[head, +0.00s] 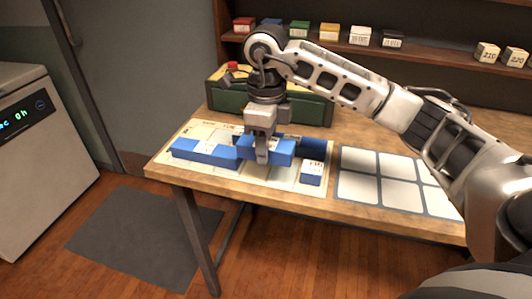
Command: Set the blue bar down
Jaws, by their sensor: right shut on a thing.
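My right gripper (262,157) points down over the left part of the wooden table and is shut on a blue bar (268,148). The bar lies across the fingers, above a pale printed mat (288,178). Whether it touches anything beneath it is hard to tell. Other blue blocks are near it: a long one (205,153) at the left, a dark blue one (314,147) behind on the right, and a small labelled one (311,174) at the front right. The gripper hides part of the mat. My left gripper is not in view.
A white mat with grey-edged squares (358,187) lies on the right of the table (290,192). A green box (302,108) stands at the back. A shelf (405,52) with several small coloured boxes is behind. A grey appliance (40,150) stands at the left.

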